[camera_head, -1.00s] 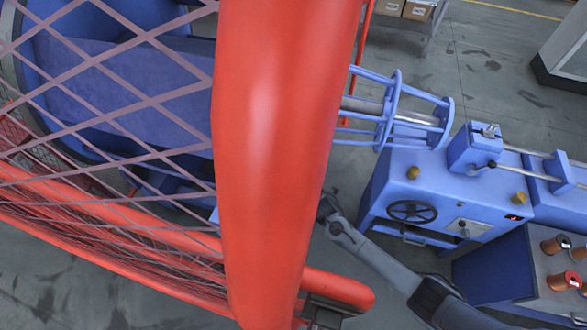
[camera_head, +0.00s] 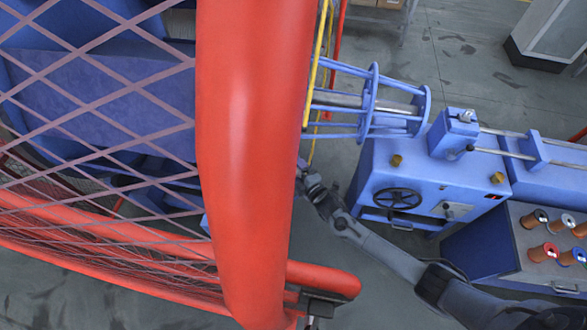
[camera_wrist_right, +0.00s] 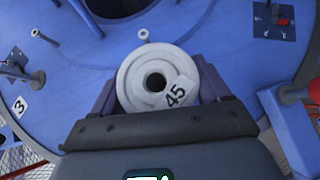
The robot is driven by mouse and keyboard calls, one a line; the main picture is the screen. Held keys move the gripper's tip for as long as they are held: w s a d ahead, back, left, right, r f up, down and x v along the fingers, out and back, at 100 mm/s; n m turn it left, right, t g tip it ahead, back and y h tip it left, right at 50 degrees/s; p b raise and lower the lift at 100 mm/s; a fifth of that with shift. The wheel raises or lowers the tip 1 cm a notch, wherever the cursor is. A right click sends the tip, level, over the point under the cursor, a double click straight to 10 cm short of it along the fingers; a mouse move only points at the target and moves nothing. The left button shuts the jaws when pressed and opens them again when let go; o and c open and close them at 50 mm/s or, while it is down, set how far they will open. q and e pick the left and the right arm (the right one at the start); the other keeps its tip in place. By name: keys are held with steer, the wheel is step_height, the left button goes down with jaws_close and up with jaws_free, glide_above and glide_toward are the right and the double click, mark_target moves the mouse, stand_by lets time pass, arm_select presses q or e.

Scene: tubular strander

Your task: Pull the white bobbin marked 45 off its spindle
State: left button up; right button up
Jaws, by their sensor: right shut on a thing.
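The white bobbin marked 45 (camera_wrist_right: 152,66) is in the middle of the right wrist view, its flange and dark centre hole facing the camera. My right gripper (camera_wrist_right: 158,80) is shut on it, one dark finger on each side. No rod end shows in the hole, and I cannot tell whether the bobbin is still on its spindle. In the head view my right arm reaches up from the lower right to beside the thick red post. The bobbin is not visible there. My left gripper is not in view.
A blue disc (camera_wrist_right: 75,52) with several thin posts lies behind the bobbin, with a 3 label (camera_wrist_right: 19,105) at left. In the head view, a red post (camera_head: 250,150) and mesh guard (camera_head: 110,130) block the left. A blue machine (camera_head: 420,180) and a bobbin-topped cabinet (camera_head: 490,240) stand right.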

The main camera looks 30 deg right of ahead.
steer(key=shift+s+d+r+p, duration=0.2)
steer(key=shift+s+d+p, duration=0.35)
steer(key=shift+d, duration=0.35)
steer(key=shift+s+d+f+p, duration=0.1)
steer(key=shift+s+d+p, duration=0.3)
steer(key=shift+s+d, duration=0.7)
steer(key=shift+s+d+f+p, duration=0.1)
steer(key=shift+s+d+p, duration=0.3)
steer(key=shift+s+d, duration=0.6)
steer(key=shift+w+d, duration=0.1)
steer(key=shift+d, duration=0.15)
steer(key=s+d+p, duration=0.1)
steer(key=s+d, duration=0.2)
steer(key=shift+d, duration=0.35)
steer(key=shift+s, duration=0.1)
